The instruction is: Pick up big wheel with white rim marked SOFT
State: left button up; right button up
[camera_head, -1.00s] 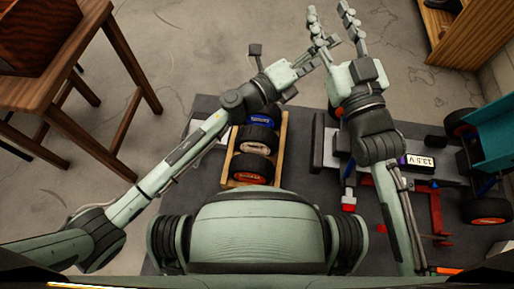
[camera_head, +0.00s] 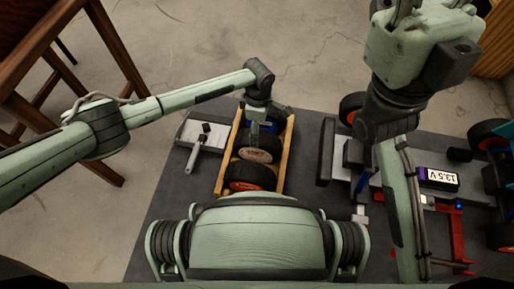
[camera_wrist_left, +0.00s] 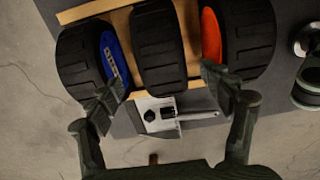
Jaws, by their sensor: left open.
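Several big black wheels sit in a row in a wooden rack (camera_head: 288,150) in the head view. The middle wheel (camera_head: 254,153) has a pale rim; its marking is too small to read. A wheel with an orange-red rim (camera_head: 250,180) is nearest my body. My left gripper (camera_head: 262,122) points down over the rack and hides much of the far wheel. In the left wrist view, my left gripper (camera_wrist_left: 165,93) is open and empty, its fingertips spread to either side of the middle wheel (camera_wrist_left: 158,48). The blue-rimmed wheel (camera_wrist_left: 85,60) is on the left.
A grey tray with a tool (camera_head: 196,150) lies left of the rack. Right of it are a grey bracket, a battery marked 13.5 V (camera_head: 438,177), a red stand (camera_head: 460,240) and part of a car with wheels. A wooden stool (camera_head: 70,70) stands at upper left.

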aim_at(269, 152)
pick_arm(q)
notch_tip(269, 152, down, 4)
jog(key=shift+s+a+f+b, duration=0.15)
jog(key=shift+f+b, duration=0.1)
jog(key=shift+b, duration=0.5)
jog(key=shift+r, duration=0.1)
grip_shut()
